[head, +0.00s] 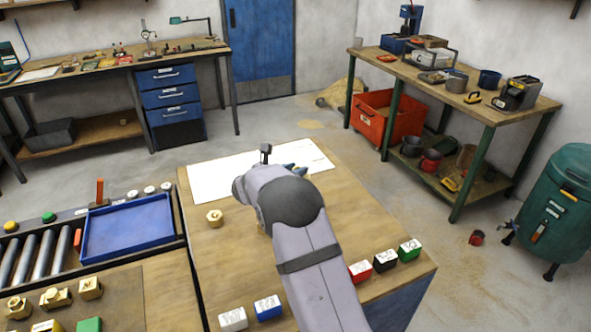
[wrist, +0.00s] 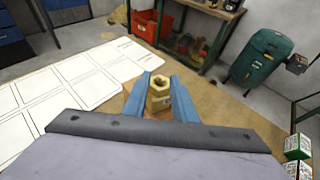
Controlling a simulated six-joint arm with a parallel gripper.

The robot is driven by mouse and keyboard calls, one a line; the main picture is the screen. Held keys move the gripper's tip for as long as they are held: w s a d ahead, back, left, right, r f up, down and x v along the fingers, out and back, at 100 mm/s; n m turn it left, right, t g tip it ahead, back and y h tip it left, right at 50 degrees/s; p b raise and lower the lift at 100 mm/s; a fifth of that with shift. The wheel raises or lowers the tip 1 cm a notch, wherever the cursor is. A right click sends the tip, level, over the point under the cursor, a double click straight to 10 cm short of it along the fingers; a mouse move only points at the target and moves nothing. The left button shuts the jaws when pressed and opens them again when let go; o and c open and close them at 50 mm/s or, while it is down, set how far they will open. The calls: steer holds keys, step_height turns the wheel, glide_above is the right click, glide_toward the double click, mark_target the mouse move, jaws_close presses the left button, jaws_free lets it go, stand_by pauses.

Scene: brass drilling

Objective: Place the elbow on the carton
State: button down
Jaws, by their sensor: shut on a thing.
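My gripper (wrist: 160,92) is shut on a brass fitting (wrist: 159,101), which looks like the elbow. The fitting has a hexagonal open mouth facing up and sits between the two blue fingers. In the head view my gripper (head: 297,170) is over the far part of the wooden bench, and my arm hides the held fitting. Several small cartons stand on this bench: white (head: 233,319) and blue (head: 267,307) at the near edge, red (head: 360,271), black (head: 385,260) and green (head: 409,249) at the right. I cannot tell which carton is meant.
A brass piece (head: 215,217) stands on the bench left of my arm. A white marked sheet (head: 212,180) lies at the far edge. A blue tray (head: 127,228) and more brass pieces (head: 55,297) are at the left. Bare wood lies around the cartons.

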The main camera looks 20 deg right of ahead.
steer(key=c, duration=1.5)
jaws_free()
steer(key=shift+f, duration=0.1)
steer(key=shift+o, duration=0.2)
steer(key=shift+r, duration=0.2)
steer(key=shift+s+a, duration=0.15)
steer(key=shift+a, duration=0.1)
steer(key=b+v, duration=0.3)
steer(key=v, duration=0.8)
steer(key=shift+s+r, duration=0.15)
steer(key=shift+a, duration=0.1)
